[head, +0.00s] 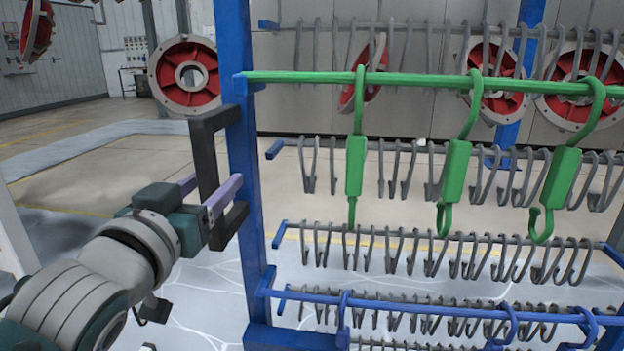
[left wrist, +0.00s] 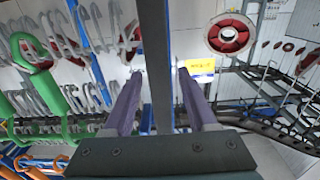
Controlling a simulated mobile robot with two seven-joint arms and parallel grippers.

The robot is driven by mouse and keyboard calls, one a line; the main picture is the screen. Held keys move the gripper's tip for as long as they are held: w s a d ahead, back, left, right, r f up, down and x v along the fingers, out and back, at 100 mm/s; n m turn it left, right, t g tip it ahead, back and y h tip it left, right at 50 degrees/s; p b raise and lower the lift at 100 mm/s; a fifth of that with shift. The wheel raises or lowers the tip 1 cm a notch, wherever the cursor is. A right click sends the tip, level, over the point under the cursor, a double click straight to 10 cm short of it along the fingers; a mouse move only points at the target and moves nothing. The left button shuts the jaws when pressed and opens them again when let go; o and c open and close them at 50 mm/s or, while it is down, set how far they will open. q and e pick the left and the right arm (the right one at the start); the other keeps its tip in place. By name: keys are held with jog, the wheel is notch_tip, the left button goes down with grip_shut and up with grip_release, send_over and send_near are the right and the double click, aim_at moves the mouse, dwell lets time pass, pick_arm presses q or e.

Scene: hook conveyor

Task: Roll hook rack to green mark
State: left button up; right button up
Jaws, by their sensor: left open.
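The hook rack is a blue frame, its near left post (head: 243,150) upright in the head view. It carries a green bar (head: 300,77) with green hooks and several rows of grey hooks. A dark bracket handle (head: 206,150) sticks out from the post's left side. My left gripper (head: 214,182) is open, its purple fingers on either side of the handle's upright bar. In the left wrist view the bar (left wrist: 155,60) passes between the spread fingers (left wrist: 158,98), with gaps visible. I cannot make out a green floor mark. My right gripper is out of view.
Red and grey round parts (head: 188,75) hang behind the rack and to its left. Open floor (head: 110,170) lies left of the rack. A blue lower rail (head: 420,305) with blue hooks runs along the front. The left wrist view shows a yellow-and-white sign (left wrist: 197,67).

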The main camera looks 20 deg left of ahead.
pick_arm(q)
grip_shut()
dwell(1.3)
